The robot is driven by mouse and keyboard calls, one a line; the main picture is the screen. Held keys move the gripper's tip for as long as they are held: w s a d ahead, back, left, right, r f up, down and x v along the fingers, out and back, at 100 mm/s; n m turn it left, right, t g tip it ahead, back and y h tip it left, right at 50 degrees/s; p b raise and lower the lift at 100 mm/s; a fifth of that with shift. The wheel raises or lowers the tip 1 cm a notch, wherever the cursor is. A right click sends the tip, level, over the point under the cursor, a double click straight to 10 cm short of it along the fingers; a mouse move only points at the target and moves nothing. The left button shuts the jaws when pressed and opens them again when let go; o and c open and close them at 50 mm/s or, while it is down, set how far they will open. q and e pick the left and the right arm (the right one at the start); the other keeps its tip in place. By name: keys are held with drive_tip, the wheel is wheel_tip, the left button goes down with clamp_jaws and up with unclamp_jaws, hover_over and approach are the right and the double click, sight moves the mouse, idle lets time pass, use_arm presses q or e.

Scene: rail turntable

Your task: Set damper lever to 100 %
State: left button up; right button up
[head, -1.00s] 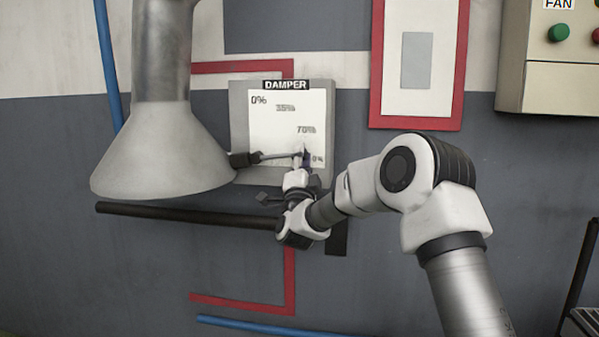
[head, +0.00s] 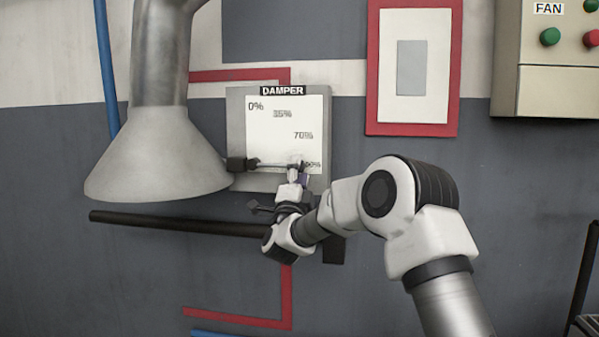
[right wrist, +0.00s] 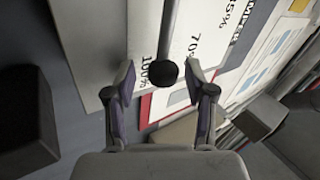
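The damper panel (head: 237,130) is a grey plate with a white scale marked 0%, 35%, 70% and 100%. Its lever (head: 275,165) runs from a dark pivot at the lower left almost level to the right, towards the 100% mark. My right gripper (head: 296,166) is at the lever's free end and partly hides it and that mark. In the right wrist view, the lever's black ball knob (right wrist: 163,73) sits between the two spread fingers (right wrist: 162,82), beside the 100% print. Gaps show on both sides of the knob. My left gripper is out of view.
A grey duct hood (head: 158,165) stands close left of the panel. A dark horizontal bar (head: 170,223) runs below it. A red-framed panel (head: 414,118) and a FAN control box (head: 560,77) with green and red buttons are to the right.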

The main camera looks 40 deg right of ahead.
drive_tip(key=v, duration=1.2)
